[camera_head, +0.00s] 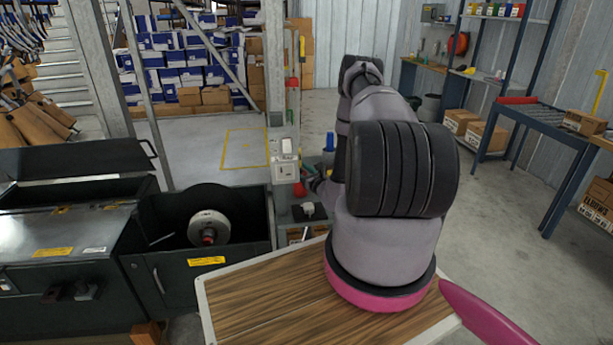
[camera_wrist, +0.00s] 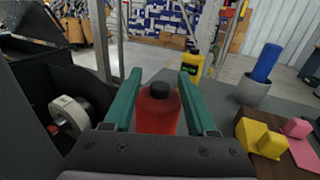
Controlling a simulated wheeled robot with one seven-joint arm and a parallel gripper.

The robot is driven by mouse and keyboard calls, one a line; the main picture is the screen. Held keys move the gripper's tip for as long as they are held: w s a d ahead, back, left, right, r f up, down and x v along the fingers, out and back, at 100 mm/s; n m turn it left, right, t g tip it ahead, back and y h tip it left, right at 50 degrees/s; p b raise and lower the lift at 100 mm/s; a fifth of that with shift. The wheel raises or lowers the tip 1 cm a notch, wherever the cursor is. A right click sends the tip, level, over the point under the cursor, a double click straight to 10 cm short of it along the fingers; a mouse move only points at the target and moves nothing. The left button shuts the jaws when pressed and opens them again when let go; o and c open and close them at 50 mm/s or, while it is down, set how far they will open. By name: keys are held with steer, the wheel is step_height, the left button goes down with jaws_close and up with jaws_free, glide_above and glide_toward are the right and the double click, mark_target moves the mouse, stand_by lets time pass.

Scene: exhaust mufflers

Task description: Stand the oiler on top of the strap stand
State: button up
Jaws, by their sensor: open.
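In the wrist view a red bottle with a black cap (camera_wrist: 158,115), which looks like the oiler, stands upright between the two teal fingers of my gripper (camera_wrist: 160,76). The fingers are apart, one on each side of the bottle; I cannot tell whether either touches it. The bottle's lower part is hidden behind the gripper body. I cannot make out for certain which thing is the strap stand.
Right of the bottle are a grey cup with a blue object (camera_wrist: 251,92), yellow blocks (camera_wrist: 252,133) and pink blocks (camera_wrist: 299,128). A yellow container (camera_wrist: 192,66) stands behind. A dark machine with a round disc (camera_wrist: 68,114) is close on the left.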

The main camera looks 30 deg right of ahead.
steer(key=s+d, duration=0.1)
steer(key=s, duration=1)
steer(key=shift+s+d, duration=0.15)
steer(key=shift+s, duration=0.2)
steer(key=shift+f, duration=0.1)
